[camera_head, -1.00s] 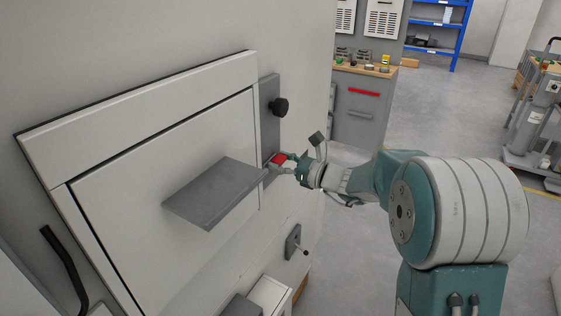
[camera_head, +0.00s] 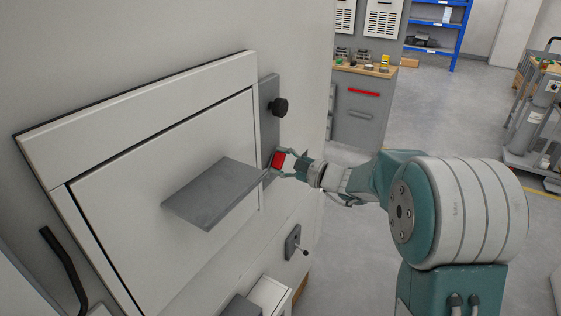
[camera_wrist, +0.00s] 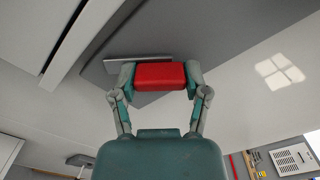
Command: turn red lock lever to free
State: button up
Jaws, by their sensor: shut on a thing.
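The red lock lever (camera_head: 278,159) sits on the lower part of a grey plate (camera_head: 268,105) at the right edge of the framed panel. My gripper (camera_head: 283,163) is shut on the lever. In the wrist view the red lever (camera_wrist: 160,75) lies between the two fingers of my gripper (camera_wrist: 159,79), one at each end. Behind it a flat light-grey piece (camera_wrist: 120,65) shows against the darker plate. The far side of the lever and its mount are hidden.
A grey shelf (camera_head: 215,192) juts out from the panel to the left of my gripper. A small lever on a plate (camera_head: 294,243) is below. A workbench (camera_head: 362,105) stands behind; open floor lies to the right.

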jog(key=n, duration=0.4)
jog(key=shift+n, duration=0.3)
jog(key=shift+f+n, duration=0.1)
jog(key=shift+n, duration=1.4)
jog(key=shift+f, duration=0.1)
jog(key=o, duration=1.2)
jog(key=shift+a, duration=0.1)
jog(key=shift+c, duration=0.2)
jog(key=v, duration=1.2)
